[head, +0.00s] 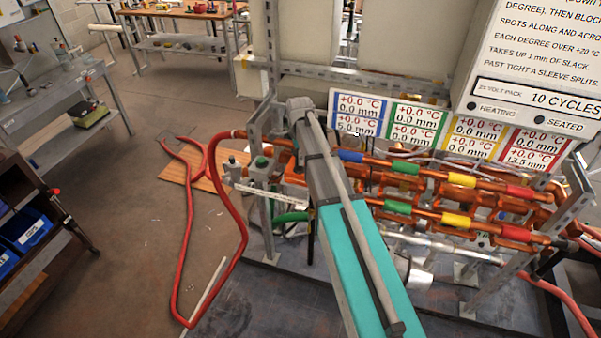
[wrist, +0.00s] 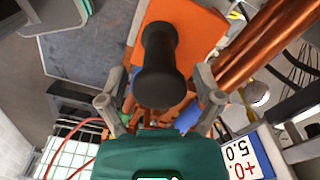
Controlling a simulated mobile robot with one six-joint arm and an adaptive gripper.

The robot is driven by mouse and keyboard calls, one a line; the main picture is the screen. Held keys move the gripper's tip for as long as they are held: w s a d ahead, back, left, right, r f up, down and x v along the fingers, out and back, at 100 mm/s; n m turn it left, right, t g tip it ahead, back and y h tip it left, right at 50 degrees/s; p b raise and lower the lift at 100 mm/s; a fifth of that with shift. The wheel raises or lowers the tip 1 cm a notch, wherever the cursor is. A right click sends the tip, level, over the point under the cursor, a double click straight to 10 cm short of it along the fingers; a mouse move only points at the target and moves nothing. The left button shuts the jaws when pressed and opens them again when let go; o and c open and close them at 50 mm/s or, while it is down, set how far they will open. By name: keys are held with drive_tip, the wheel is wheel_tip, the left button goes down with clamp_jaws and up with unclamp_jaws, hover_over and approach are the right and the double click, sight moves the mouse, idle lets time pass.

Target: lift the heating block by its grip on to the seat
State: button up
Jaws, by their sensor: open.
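In the wrist view, the heating block (wrist: 205,32) is an orange body with a black, knobbed grip (wrist: 166,72) standing out toward the camera. My gripper (wrist: 161,90) is open, with one grey finger on each side of the grip. I cannot tell whether either finger touches it. In the head view my teal and grey arm crosses the rack and hides my gripper and most of the block's area. Two rows of copper pipes (head: 430,205) with blue, green, yellow and red sleeves run right from behind the arm. I cannot make out which part is the seat.
Coloured cards (head: 417,126) with degree and millimetre readings hang above the pipes; a printed sign (head: 540,65) is at upper right. A red hose (head: 188,240) loops over the floor at left. Blue bins (head: 28,228) and a grey bench (head: 60,115) stand far left. Open floor lies between.

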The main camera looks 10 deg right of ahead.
drive_tip(key=shift+f+b, duration=1)
drive_tip(key=shift+f, duration=0.25)
drive_tip(key=c, duration=1.2)
